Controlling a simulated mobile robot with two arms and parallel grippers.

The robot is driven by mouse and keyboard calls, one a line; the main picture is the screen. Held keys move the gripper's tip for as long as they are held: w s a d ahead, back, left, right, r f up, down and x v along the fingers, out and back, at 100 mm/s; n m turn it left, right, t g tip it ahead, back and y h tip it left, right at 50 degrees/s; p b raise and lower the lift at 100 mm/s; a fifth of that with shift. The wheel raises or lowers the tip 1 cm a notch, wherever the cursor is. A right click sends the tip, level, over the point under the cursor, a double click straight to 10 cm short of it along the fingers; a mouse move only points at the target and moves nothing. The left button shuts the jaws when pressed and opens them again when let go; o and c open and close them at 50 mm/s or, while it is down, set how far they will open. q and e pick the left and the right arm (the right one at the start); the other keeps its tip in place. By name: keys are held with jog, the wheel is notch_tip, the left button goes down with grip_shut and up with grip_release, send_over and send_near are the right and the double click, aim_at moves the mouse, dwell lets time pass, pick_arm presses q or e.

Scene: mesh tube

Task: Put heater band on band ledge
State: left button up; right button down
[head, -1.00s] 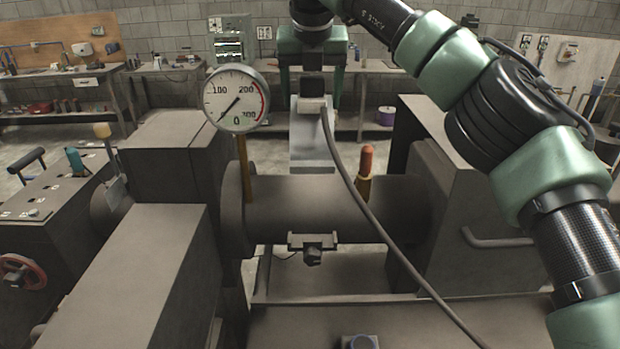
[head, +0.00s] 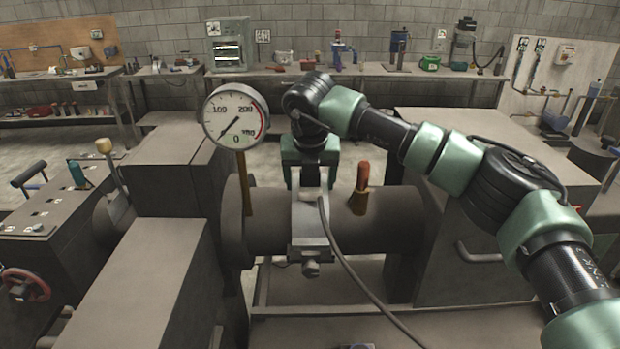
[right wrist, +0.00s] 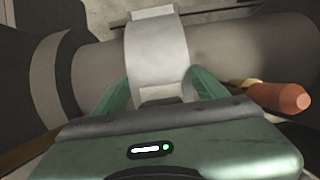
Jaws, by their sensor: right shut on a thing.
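The heater band (head: 311,222), a pale metal strap with a dark cable, lies over the front of the dark barrel (head: 273,212). It also shows in the right wrist view (right wrist: 157,50), curving across the barrel (right wrist: 225,42). My right gripper (head: 311,178) comes from behind and above, and its green fingers (right wrist: 162,88) are shut on the band, one at each side. The band ledge (head: 311,268), a small bracket with a knob under the barrel, is mostly hidden by the band's lower end. I cannot tell whether they touch. My left gripper is not in view.
A dial gauge (head: 236,116) on a brass stem stands left of the band. A red-topped brass fitting (head: 361,188) stands close to its right, also in the right wrist view (right wrist: 280,97). Large machine housings flank the barrel. The cable (head: 352,285) hangs down to the front right.

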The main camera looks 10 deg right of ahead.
jog(key=shift+f, duration=0.2)
jog(key=shift+w, duration=0.1)
jog(key=shift+f+b, duration=0.45)
jog(key=shift+b, duration=0.15)
jog(key=shift+f, duration=0.2)
jog(key=shift+c, duration=0.7)
grip_release()
jog(key=shift+s, duration=0.2)
